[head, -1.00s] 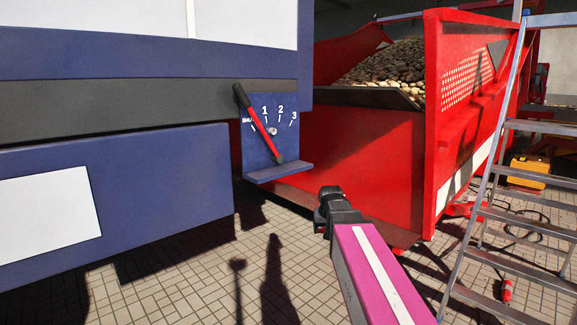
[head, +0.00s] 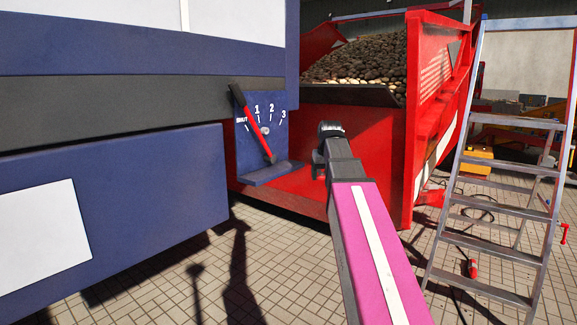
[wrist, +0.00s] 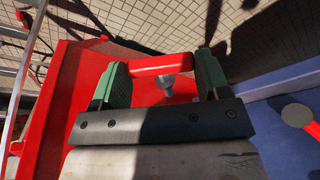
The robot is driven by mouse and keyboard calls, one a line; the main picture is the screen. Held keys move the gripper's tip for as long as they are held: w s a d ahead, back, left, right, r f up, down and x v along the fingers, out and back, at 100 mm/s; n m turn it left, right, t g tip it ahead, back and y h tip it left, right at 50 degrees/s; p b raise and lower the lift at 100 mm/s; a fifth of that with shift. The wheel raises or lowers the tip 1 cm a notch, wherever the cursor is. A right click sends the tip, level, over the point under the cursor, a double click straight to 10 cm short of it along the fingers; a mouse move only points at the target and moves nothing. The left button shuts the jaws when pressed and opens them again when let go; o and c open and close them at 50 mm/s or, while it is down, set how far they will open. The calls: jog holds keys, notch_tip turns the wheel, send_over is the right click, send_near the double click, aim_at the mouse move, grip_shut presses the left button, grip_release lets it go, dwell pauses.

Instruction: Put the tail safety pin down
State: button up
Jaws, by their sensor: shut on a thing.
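My gripper (head: 328,138) is in front of the red trailer's tail wall, to the right of the dial plate, in the head view. The wrist view shows its green fingers (wrist: 160,66) closed on the ends of a red bar handle. This is the tail safety pin (wrist: 163,63), with a short grey metal shank below the handle. The pin is held in the air over the red surface. The gripper hides it in the head view.
The dial plate (head: 279,131) carries marks and a red lever (head: 255,126). The blue machine body (head: 150,170) fills the left. The red trailer (head: 375,150) holds potatoes (head: 360,65). An aluminium ladder (head: 495,212) stands at right. The paved floor (head: 295,285) between is mostly clear.

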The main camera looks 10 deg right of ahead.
notch_tip(320, 180, up, 10)
jog(key=s+d, duration=0.2)
jog(key=d, duration=0.1)
send_over(290, 166)
jog(key=f, duration=0.1)
jog(key=s+f, duration=0.1)
jog(key=shift+s+f, duration=0.15)
jog(key=shift+f, duration=2.2)
jog(key=shift+w+f, duration=0.2)
jog(key=shift+f, duration=0.15)
jog(key=o, duration=0.6)
jog(key=shift+o, duration=0.2)
